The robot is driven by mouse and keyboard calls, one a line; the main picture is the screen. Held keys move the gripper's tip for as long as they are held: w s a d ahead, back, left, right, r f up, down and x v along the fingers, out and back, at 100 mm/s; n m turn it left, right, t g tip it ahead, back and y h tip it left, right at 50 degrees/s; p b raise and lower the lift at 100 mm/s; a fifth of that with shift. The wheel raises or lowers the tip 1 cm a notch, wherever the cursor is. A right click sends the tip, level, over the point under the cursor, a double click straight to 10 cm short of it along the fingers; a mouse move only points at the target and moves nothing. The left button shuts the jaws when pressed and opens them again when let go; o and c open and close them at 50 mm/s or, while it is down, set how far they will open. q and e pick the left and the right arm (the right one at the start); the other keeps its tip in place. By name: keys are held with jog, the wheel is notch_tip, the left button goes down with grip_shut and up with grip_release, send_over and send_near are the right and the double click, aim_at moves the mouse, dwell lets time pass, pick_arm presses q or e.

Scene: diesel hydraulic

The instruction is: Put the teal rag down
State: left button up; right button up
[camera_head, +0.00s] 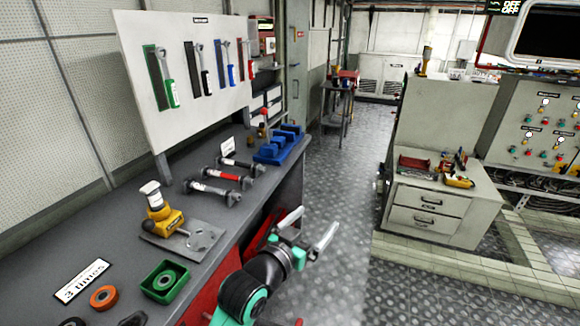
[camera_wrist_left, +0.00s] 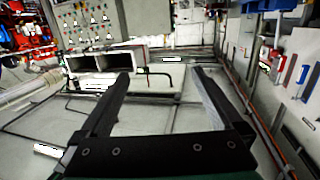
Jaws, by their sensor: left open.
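I cannot make out a teal rag in either view. My left gripper (camera_head: 317,222) is open over the floor, just right of the workbench's front edge, with nothing visible between its fingers. In the left wrist view its two dark fingers (camera_wrist_left: 160,75) are spread apart with an empty gap. My right gripper is in neither view.
The workbench (camera_head: 118,232) on the left holds a yellow tool (camera_head: 164,222), a green tray (camera_head: 164,281), an orange ring (camera_head: 103,298) and several wrenches. A tool board (camera_head: 185,112) stands behind. A drawer cabinet (camera_head: 436,206) stands right. Floor between is clear.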

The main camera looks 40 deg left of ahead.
pick_arm(q)
jog(key=s+d+r+m+t+h, duration=0.1)
jog(key=s+d+r+t, duration=0.2)
jog(key=r, duration=0.7)
jog(key=s+d+r+t, duration=0.3)
jog(key=r, duration=0.7)
jog(key=s+d+r+t+h, duration=0.1)
jog(key=s+r+t, duration=0.1)
jog(key=s+r, duration=0.4)
jog(key=s+d+r+m+t+h, duration=0.1)
jog(key=s+d+r+t+h, duration=0.1)
jog(key=s+r, duration=0.4)
notch_tip(320, 180, up, 3)
jog(key=shift+s+d+f+t, duration=0.2)
jog(key=shift+s+d+t, duration=0.1)
jog(key=shift+s+t, duration=0.1)
